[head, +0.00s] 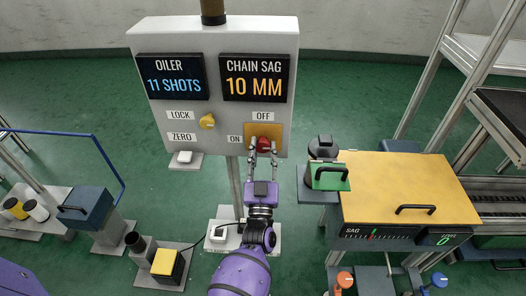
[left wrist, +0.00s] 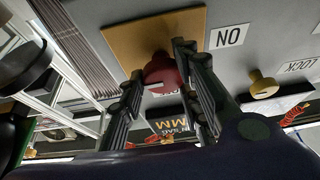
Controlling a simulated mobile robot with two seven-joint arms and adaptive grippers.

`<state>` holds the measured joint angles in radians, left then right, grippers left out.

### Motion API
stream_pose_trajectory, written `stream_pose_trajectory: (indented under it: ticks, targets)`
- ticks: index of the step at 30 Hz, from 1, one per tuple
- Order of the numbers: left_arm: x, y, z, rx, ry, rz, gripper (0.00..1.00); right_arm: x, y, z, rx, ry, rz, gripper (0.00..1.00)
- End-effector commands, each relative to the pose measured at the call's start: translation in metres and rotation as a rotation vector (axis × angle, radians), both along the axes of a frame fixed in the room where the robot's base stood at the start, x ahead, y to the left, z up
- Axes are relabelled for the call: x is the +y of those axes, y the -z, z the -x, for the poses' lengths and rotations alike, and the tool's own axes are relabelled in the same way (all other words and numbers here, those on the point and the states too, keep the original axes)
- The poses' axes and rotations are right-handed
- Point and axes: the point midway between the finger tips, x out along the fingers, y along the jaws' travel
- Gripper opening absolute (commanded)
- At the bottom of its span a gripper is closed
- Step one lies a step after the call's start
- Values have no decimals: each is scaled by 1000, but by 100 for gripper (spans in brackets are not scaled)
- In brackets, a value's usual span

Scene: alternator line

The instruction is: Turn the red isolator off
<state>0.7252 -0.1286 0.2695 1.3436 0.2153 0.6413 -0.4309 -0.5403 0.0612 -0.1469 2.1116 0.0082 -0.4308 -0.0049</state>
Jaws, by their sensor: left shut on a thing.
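The red isolator (head: 263,143) is a round red knob on a yellow plate (head: 251,130), at the lower right of the grey panel. The OFF label (head: 263,117) is above the plate and the ON label (head: 235,139) is to its left. My left gripper (head: 264,152) reaches up from below, its fingers on either side of the knob and shut on it. In the left wrist view the red isolator (left wrist: 161,72) sits between the fingertips of my left gripper (left wrist: 160,65). A pale mark shows on the knob; I cannot tell which label it points to. My right gripper is not in view.
A yellow LOCK knob (head: 207,121) and a white ZERO button (head: 184,157) are left of the isolator. Displays above read 11 SHOTS and 10 MM. A yellow-topped SAG station (head: 385,185) with a green-fronted block (head: 327,178) stands close on the right.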

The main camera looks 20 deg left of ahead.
Motion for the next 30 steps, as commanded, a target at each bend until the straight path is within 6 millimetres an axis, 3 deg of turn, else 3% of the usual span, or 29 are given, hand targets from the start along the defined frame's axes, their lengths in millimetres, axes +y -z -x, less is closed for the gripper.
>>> stream_pose_trajectory:
  ticks: [1,9,10,13,25,30]
  targets:
    - [-8,4,0,9,12,5,5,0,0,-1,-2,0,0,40]
    - [-8,3,0,8,12,4,5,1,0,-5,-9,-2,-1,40]
    - [-8,3,0,8,12,4,35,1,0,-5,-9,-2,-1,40]
    - [-7,3,0,7,11,4,45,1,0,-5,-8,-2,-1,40]
    - [-3,2,1,3,4,1,45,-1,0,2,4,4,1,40]
    - [-7,10,19,6,4,3,45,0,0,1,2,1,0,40]
